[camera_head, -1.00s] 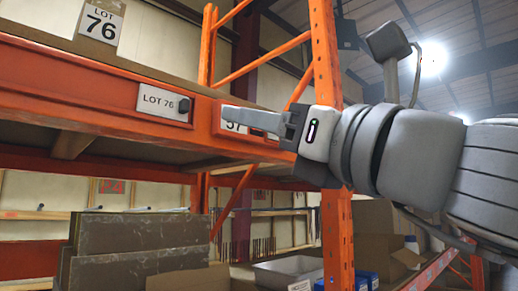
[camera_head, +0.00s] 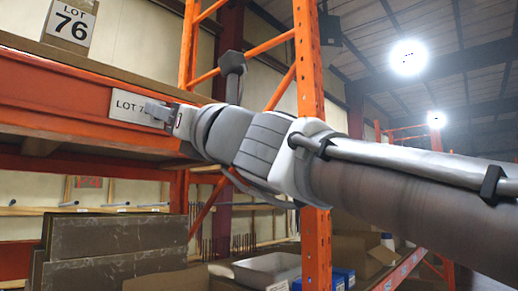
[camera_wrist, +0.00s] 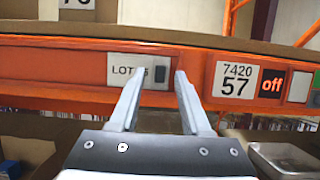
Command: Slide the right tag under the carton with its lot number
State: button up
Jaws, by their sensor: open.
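The white LOT 76 tag (camera_head: 126,105) sits on the orange shelf beam, below and right of the carton's LOT 76 label (camera_head: 70,26). The carton (camera_head: 92,6) stands on the shelf above, mostly out of frame. In the head view my gripper (camera_head: 155,112) covers the tag's right part.
A 7420 57 label (camera_wrist: 236,79) and a red "off" display (camera_wrist: 272,84) sit on the beam to the right. An orange upright (camera_head: 309,100) stands behind my arm. Dark slabs (camera_head: 110,235), a grey bin (camera_head: 268,268) and cardboard boxes (camera_head: 362,254) are lower down.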

jog(key=shift+w+a+r, duration=0.2)
jog(key=shift+w+a, duration=0.15)
jog(key=shift+a, duration=0.05)
grip_shut()
dwell(1.3)
